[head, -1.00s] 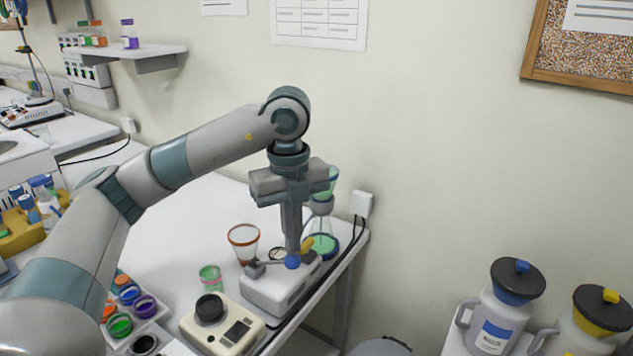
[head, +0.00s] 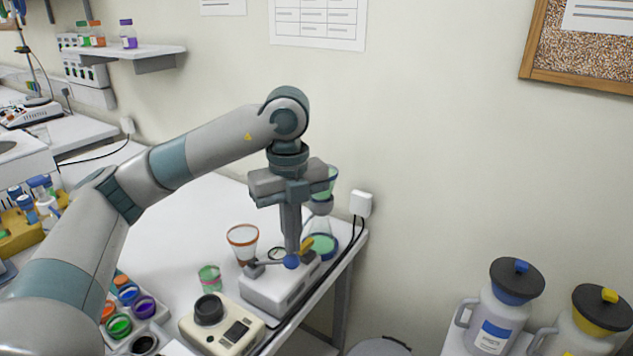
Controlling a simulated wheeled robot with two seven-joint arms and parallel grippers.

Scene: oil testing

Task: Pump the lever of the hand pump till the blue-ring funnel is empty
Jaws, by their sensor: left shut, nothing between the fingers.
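The hand pump (head: 272,292) is a white block near the right edge of the white bench. Its lever ends in a blue knob (head: 291,262). My left gripper (head: 293,250) points straight down, shut and empty, with its tips at the knob; I cannot tell whether they touch it. Behind the gripper a clear funnel (head: 325,186) holds green liquid above a flask (head: 322,243) with green liquid and a blue ring at its base. The gripper hides part of both, so the funnel's ring and exact level are unclear. My right gripper is out of view.
An orange-rimmed funnel (head: 243,240) stands left of the pump. A green-filled cup (head: 209,278), a cream device (head: 222,326) and a rack of coloured jars (head: 150,328) are nearer. Black cables run along the bench's right edge. Two capped jugs stand at the lower right.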

